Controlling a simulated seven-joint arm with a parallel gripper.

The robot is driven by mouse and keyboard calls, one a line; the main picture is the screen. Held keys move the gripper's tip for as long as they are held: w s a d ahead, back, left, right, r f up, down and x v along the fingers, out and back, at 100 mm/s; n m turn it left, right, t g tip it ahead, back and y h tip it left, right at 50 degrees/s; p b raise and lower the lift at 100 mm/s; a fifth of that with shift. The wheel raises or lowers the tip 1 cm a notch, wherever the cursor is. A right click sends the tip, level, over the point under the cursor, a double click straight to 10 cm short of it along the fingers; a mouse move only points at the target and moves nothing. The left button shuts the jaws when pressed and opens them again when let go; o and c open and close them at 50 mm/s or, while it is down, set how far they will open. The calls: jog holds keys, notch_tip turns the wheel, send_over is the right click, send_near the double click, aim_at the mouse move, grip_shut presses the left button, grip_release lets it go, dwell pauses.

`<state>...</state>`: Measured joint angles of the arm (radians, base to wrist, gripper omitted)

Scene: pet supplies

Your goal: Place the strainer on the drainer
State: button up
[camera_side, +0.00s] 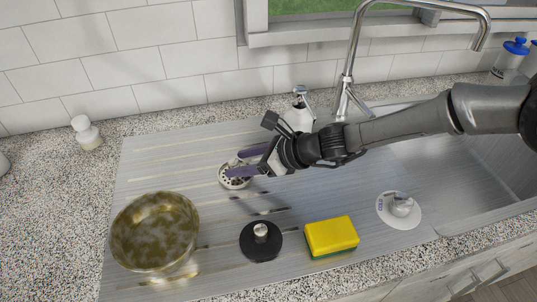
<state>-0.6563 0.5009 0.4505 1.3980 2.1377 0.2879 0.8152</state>
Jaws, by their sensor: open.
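A small round metal strainer (234,180) with dark holes lies on the ribbed metal drainer (150,165), left of centre. My gripper (243,162) comes in from the right with its purple fingers apart, one on each side of the strainer's upper part. The fingers and arm hide part of the strainer's right side. I cannot tell whether the fingers touch it.
A mottled bowl (155,230), a black disc with a knob (261,243), a yellow and green sponge (331,236) and a white disc with a metal knob (399,209) stand nearby. A white bottle (299,117) and the faucet (347,85) are behind.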

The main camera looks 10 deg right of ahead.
jog(key=v, duration=0.9)
jog(key=shift+d, duration=0.2)
jog(key=shift+r, duration=0.15)
jog(key=s+d+r+n, duration=0.8)
jog(key=d+r+n, duration=0.4)
jog(key=s+d+f+n+h, duration=0.2)
jog(key=s+d+n+h, duration=0.2)
jog(key=s+d, duration=0.6)
jog(key=s+d+f+n+g+h, duration=0.1)
jog(key=s+d+f+n+h, duration=0.1)
jog(key=s+d+n+h, duration=0.3)
jog(key=s+d+n, duration=0.4)
jog(key=s+d, duration=0.1)
jog(key=d, duration=0.6)
